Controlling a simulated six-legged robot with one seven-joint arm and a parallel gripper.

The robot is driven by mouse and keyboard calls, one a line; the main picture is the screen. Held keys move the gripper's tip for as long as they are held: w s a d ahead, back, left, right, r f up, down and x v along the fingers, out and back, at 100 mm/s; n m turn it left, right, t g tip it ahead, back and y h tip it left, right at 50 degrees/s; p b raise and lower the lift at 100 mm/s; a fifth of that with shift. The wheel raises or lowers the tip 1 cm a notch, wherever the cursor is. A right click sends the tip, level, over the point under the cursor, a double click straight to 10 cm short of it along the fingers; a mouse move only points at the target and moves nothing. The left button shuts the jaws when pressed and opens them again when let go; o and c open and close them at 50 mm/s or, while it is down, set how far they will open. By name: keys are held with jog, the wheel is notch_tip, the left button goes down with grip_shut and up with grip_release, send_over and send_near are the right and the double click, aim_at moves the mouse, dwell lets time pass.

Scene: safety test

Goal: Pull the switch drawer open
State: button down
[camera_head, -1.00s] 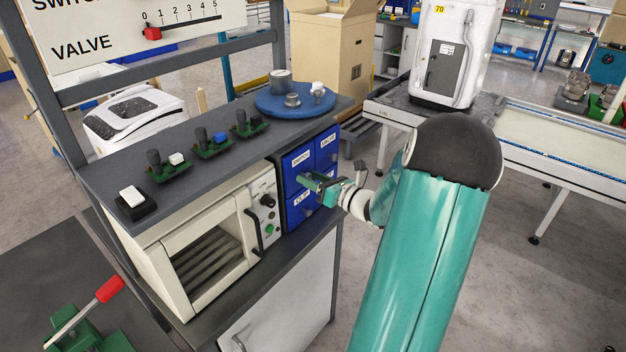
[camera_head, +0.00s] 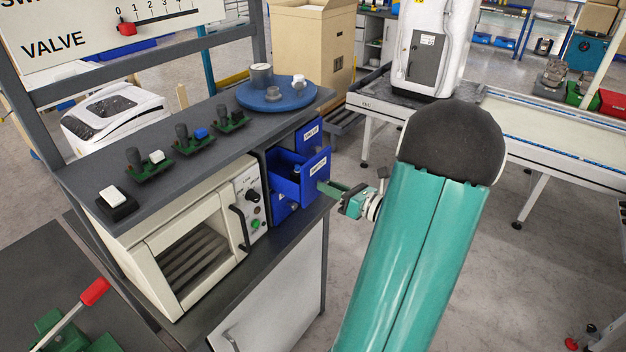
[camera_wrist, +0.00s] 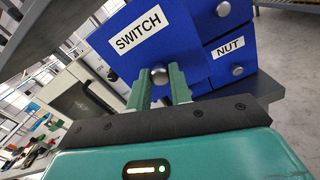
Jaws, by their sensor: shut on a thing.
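The blue switch drawer (camera_head: 313,172) stands out from its cabinet in the head view, with its open top and part of its inside showing. Its SWITCH label and blue front fill the upper middle of the wrist view (camera_wrist: 112,52). My gripper (camera_head: 326,187) is at the drawer front, coming from the right. In the wrist view its two green fingers (camera_wrist: 160,80) are shut on the round metal knob (camera_wrist: 158,74) of the switch drawer. What lies deep inside the drawer is not clear.
The NUT drawer (camera_wrist: 218,57) sits beside the switch drawer, and the other blue drawers look closed. A cream oven (camera_head: 190,250) stands left of the cabinet under a grey shelf (camera_head: 165,190) with small switches and a blue turntable (camera_head: 277,97). Floor to the right is open.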

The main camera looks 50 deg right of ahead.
jog(key=shift+s, duration=0.3)
jog(key=c, duration=1.3)
grip_release()
jog(key=shift+o, duration=0.2)
jog(key=s+d, duration=0.1)
jog(key=s, duration=1.2)
jog(key=shift+s+d, duration=0.15)
jog(key=shift+s, duration=0.2)
